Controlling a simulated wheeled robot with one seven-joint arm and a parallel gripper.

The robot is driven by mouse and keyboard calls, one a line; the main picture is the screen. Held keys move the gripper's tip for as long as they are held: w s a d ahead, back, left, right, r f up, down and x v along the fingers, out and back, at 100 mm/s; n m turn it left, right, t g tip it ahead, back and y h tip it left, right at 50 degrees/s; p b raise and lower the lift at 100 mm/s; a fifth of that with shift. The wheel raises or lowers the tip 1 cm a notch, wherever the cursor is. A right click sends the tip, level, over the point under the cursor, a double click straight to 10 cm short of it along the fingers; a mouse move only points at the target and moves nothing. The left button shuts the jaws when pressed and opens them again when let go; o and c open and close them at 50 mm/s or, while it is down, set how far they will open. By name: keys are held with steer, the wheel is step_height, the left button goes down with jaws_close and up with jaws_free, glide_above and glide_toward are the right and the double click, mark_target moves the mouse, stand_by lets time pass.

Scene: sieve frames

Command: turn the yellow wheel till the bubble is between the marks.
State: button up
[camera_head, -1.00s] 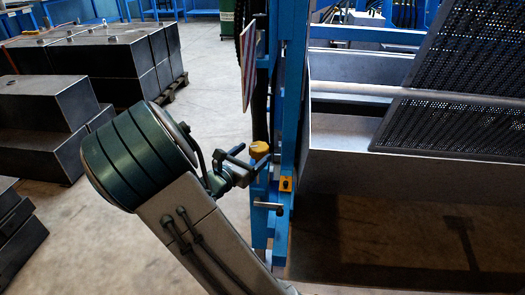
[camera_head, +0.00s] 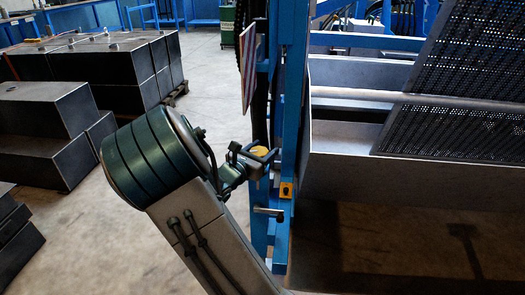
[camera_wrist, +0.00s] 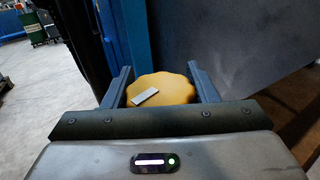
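The yellow wheel (camera_head: 260,152), with a scalloped rim, sits on the blue post (camera_head: 260,225). In the wrist view the wheel (camera_wrist: 165,88) lies between the two fingers, a small pale strip on its top. My gripper (camera_head: 262,154) is open around it, one finger on each side; I cannot tell whether either finger touches the rim. It also shows in the wrist view (camera_wrist: 161,84). A small orange-yellow box (camera_head: 287,190) with a dark mark is on the post below the wheel. I cannot make out the bubble or its marks.
A dark lever with a pale end (camera_head: 268,212) sticks out below the wheel. A striped board (camera_head: 250,60) hangs above. A large grey bin (camera_head: 345,175) with perforated panels (camera_head: 440,130) stands right.

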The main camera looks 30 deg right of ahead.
steer(key=shift+r+g+h+p, duration=0.15)
steer(key=shift+g+h+p, duration=0.2)
steer(key=shift+p, duration=0.3)
steer(key=shift+r+m+g+p, duration=0.1)
steer(key=shift+m+g+p, duration=0.25)
steer(key=shift+m+p, duration=0.15)
steer(key=m+g+h+p, duration=0.1)
steer(key=m+g+p, duration=0.1)
steer(key=g+p, duration=0.1)
steer(key=shift+s+r+p, duration=0.1)
steer(key=shift+s+p, duration=0.05)
steer(key=shift+p, duration=0.35)
steer(key=m+g+p, duration=0.1)
steer(key=g, duration=0.1)
steer(key=m+g+p, duration=0.1)
steer(key=g+p, duration=0.1)
steer(key=shift+s+d+h, duration=0.1)
steer(key=shift+s+h, duration=0.1)
steer(key=shift+h, duration=0.05)
steer(key=shift+s+f+m+g+y+p, duration=0.1)
steer(key=shift+m+g+y+p, duration=0.05)
steer(key=shift+m+g+p, duration=0.65)
steer(key=shift+s+f+m+g+y+p, duration=0.15)
steer(key=shift+m+g+p, duration=0.15)
steer(key=shift+m+g, duration=0.55)
steer(key=shift+s+f+m+g+y+p, duration=0.1)
steer(key=shift+m+g+p, duration=0.4)
steer(key=shift+g, duration=0.65)
steer(key=o, duration=1)
steer(key=shift+c, duration=0.2)
